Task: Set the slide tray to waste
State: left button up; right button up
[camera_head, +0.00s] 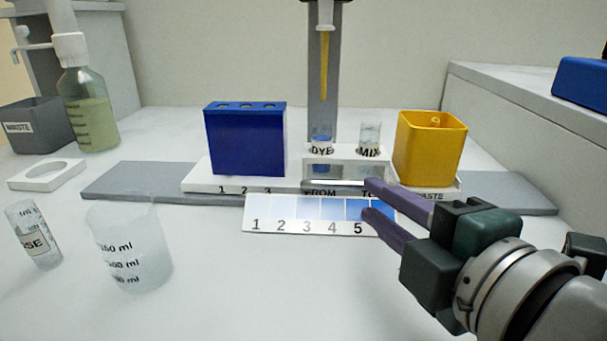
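A white slide tray (195,186) lies across a grey rail (130,182). It carries a blue block (245,140) at left above the marks 1 2 3, a white holder with the DYE (321,150) and MIX (369,150) vials in the middle, and a yellow bin (429,150) at right. The middle mark reads FROM; the mark under the bin is partly hidden and ends in ASTE. My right gripper (367,199) comes from the right, its purple fingers apart with nothing visibly held. Its tips are in front of the vial holder, over the card's right end; contact cannot be told. My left gripper is out of view.
A blue-shaded card (290,228) numbered 1 to 5 lies in front of the tray. A beaker (130,245), a tilted labelled vial (36,235), a bottle (88,115) and a grey bin (35,125) stand at left. A yellow-tipped pipette (325,60) hangs above. The front middle is clear.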

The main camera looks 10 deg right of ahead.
aim_at(353, 187)
jog(key=b+x, duration=0.1)
jog(key=x, duration=0.4)
jog(key=shift+w, duration=0.1)
grip_shut()
dwell(1.3)
